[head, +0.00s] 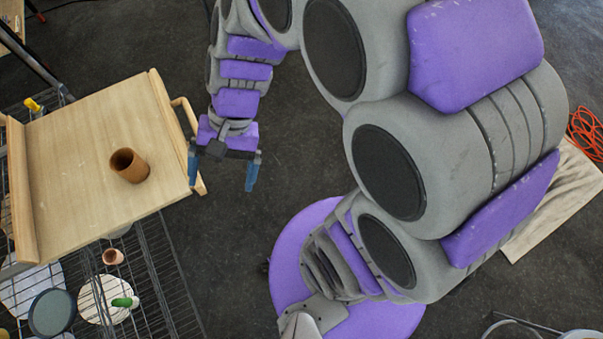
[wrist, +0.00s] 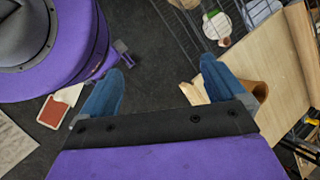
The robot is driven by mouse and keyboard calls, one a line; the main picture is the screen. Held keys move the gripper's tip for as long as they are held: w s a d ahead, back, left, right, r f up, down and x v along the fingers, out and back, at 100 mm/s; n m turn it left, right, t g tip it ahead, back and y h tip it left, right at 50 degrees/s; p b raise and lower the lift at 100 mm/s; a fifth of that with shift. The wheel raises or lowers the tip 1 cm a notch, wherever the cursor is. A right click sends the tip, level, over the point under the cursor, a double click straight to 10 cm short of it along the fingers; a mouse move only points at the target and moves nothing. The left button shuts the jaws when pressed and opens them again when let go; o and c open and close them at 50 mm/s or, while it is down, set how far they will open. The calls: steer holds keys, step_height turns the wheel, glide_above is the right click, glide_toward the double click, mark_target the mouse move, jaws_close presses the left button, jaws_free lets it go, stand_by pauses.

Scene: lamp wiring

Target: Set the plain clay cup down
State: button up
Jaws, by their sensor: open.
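The plain clay cup (head: 129,165) stands upright on the wooden tray top (head: 80,130) in the head view. In the wrist view the cup (wrist: 260,91) shows partly, behind the right finger, which hides the rest. My gripper (head: 222,176) is open and empty, with its blue fingers apart. It hangs just off the right edge of the wooden top, to the right of the cup and not touching it. In the wrist view the gap between the fingers (wrist: 160,88) shows only dark floor.
A wire shelf (head: 150,265) below the wooden top holds a smaller clay cup (head: 113,257), plates (head: 52,312) and a green-handled item (head: 125,302). The wooden top has a raised side rail and a handle (head: 186,115). An orange cable (head: 585,130) lies far right.

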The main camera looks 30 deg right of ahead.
steer(key=s+d+r+n+t+h, duration=0.1)
steer(key=s+d+n+h, duration=0.4)
steer(key=s+d, duration=0.5)
steer(key=shift+d+r+h, duration=0.3)
steer(key=shift+d+r, duration=0.1)
steer(key=shift+d, duration=0.7)
steer(key=shift+c, duration=0.2)
